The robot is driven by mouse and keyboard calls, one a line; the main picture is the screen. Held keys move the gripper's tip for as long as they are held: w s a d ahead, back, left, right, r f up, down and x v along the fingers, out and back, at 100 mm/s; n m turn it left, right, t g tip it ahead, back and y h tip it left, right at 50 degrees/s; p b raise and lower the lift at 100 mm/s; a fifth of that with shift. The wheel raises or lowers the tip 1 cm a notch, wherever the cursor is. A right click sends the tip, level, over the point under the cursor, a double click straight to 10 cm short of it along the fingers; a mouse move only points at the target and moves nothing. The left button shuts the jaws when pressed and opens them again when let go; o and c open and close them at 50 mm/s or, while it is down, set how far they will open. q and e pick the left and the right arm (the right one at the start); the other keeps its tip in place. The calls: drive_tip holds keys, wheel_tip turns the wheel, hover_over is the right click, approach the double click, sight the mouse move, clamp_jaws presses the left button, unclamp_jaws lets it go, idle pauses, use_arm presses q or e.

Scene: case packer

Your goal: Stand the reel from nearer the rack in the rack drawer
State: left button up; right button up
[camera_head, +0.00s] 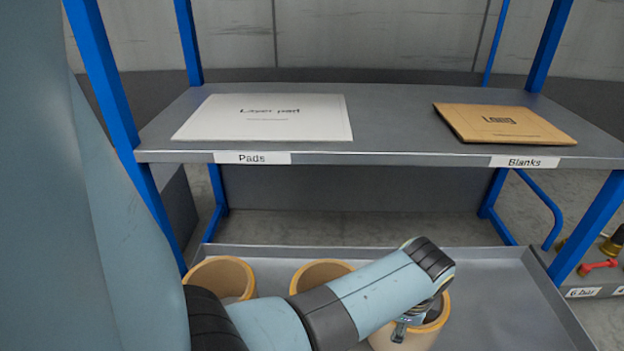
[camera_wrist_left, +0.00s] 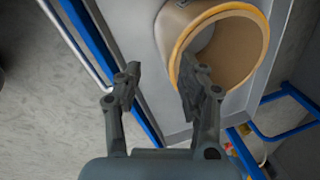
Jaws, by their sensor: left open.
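The rack's pulled-out grey drawer (camera_head: 515,295) holds three tan hollow reels. They are a left reel (camera_head: 222,276), a middle reel (camera_head: 318,274) and a right reel (camera_head: 430,330), all with open ends up. My left arm crosses in front of the middle and right reels. My left gripper (camera_head: 408,325) is over the right reel and partly hidden by its own wrist. In the left wrist view the gripper (camera_wrist_left: 160,82) is open. One finger overlaps the near rim of a reel (camera_wrist_left: 176,28) and the other is outside it. Contact cannot be told. My right gripper is not in view.
Above the drawer is a grey shelf (camera_head: 390,120) on blue posts, with a white layer pad (camera_head: 265,125) and brown blanks (camera_head: 500,122). The drawer's right part is bare. Fittings, one with a red handle (camera_head: 598,266), stand at the far right.

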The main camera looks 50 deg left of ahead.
use_arm(q)
drive_tip(key=s+a+r+n, duration=0.2)
drive_tip(key=s+n, duration=0.1)
drive_tip(key=s, duration=0.5)
drive_tip(key=s+a+r+n, duration=0.2)
drive_tip(key=s+n, duration=0.1)
drive_tip(key=s, duration=0.6)
drive_tip(key=s+a+r+n, duration=0.2)
drive_tip(key=s+n, duration=0.2)
drive_tip(key=s, duration=0.4)
drive_tip(key=shift+s+a+g+h, duration=0.3)
drive_tip(key=shift+s+a, duration=0.05)
drive_tip(key=shift+s, duration=0.05)
